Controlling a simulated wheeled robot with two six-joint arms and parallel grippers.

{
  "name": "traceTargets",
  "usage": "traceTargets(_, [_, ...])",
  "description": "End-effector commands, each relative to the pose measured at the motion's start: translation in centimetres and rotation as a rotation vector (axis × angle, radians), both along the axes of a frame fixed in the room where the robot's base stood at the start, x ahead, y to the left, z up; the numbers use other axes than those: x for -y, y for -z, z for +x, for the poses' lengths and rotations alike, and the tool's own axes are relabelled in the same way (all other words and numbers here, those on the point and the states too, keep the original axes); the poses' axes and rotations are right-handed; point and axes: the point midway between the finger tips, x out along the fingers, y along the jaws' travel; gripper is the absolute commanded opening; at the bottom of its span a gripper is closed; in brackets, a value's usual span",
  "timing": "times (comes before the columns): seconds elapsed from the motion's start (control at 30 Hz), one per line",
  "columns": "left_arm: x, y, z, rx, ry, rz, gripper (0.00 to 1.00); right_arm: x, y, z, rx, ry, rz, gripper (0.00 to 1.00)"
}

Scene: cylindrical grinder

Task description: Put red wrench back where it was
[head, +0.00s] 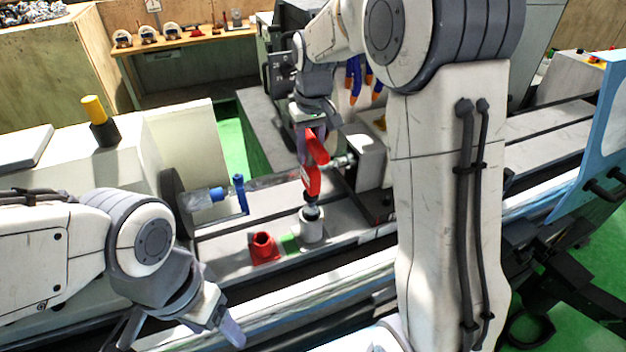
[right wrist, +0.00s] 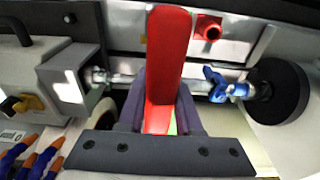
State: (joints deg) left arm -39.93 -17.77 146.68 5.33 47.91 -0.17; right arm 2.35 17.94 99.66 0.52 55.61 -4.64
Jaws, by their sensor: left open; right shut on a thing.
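The red wrench (head: 313,178) hangs roughly upright, slightly tilted, in my right gripper (head: 311,135). My right gripper is shut on it. In the right wrist view the wrench (right wrist: 170,55) stands between the two purple fingers. Its lower end is at a dark piece on top of a light grey cylindrical holder (head: 311,230); I cannot tell whether it is inside or just above. A red holder (head: 264,247) stands left of the grey one and also shows in the right wrist view (right wrist: 208,28). My left gripper (head: 222,325) is open and empty at the lower left, partly out of view.
A green block (head: 289,243) lies between the holders on the machine bed. Blue-and-orange nozzles (head: 356,80) hang near my right arm. A wooden shelf (head: 185,38) stands at the back.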

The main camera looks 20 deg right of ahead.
Motion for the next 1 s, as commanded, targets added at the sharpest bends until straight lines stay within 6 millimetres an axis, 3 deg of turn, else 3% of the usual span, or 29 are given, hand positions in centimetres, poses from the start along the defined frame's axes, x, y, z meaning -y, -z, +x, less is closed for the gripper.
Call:
traceTargets(0.1, [0.0, -0.6, 0.0, 0.000, 0.001, 0.000, 0.71, 0.0, 2.1, 0.0, -0.001, 0.000, 0.000, 0.00])
traceTargets(0.37, [0.0, -1.1, 0.0, 0.000, 0.002, 0.000, 0.71, 0.0, 4.4, 0.1, 0.001, 0.001, 0.000, 0.00])
traceTargets(0.6, [0.0, -1.8, 0.0, 0.000, 0.003, 0.000, 0.71, 0.0, 7.7, 0.1, 0.001, 0.002, 0.000, 0.00])
traceTargets(1.0, [0.0, -1.6, 0.0, 0.000, 0.003, 0.000, 0.71, 0.1, 8.4, 0.1, 0.004, 0.002, -0.001, 0.00])
